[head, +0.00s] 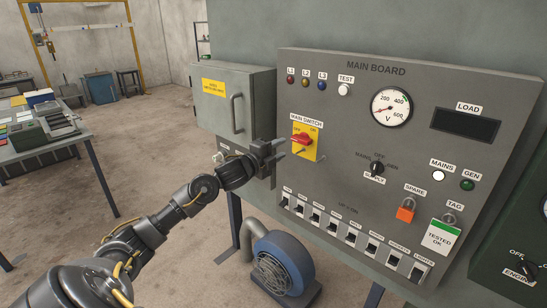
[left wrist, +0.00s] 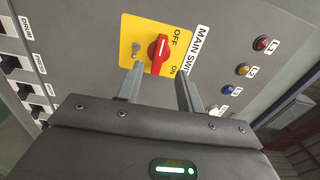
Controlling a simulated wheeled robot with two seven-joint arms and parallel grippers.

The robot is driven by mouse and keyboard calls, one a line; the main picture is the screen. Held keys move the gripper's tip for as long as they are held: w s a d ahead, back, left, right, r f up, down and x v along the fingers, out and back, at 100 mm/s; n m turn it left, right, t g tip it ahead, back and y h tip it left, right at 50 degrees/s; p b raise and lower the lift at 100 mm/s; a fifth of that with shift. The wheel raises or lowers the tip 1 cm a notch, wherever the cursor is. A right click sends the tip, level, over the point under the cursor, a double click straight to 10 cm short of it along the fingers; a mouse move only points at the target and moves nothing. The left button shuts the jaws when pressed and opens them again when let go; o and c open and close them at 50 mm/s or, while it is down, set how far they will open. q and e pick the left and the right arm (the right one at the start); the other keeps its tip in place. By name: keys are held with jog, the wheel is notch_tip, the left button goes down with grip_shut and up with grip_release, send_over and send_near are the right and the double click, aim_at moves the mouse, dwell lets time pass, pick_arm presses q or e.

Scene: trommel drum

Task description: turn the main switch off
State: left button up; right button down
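The main switch (head: 303,138) is a red rotary handle on a yellow plate (head: 306,147) marked OFF and ON, on the grey main board. In the left wrist view the red handle (left wrist: 158,54) stands out between the fingertips, on the yellow plate (left wrist: 143,37); its exact setting is hard to tell. My left gripper (head: 284,148) is just left of the switch in the head view. In the left wrist view its two fingers (left wrist: 160,80) are spread apart, open and empty, with the handle beyond them. My right gripper is not in view.
The main board (head: 345,215) also carries a supply selector (head: 377,168), a voltmeter (head: 391,107), a row of breakers (head: 350,235) and a padlock with a tag (head: 441,236). A grey cabinet (head: 218,100) stands left. A blue blower (head: 283,262) sits below.

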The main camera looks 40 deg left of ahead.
pick_arm(q)
jog(key=shift+s, duration=1.4)
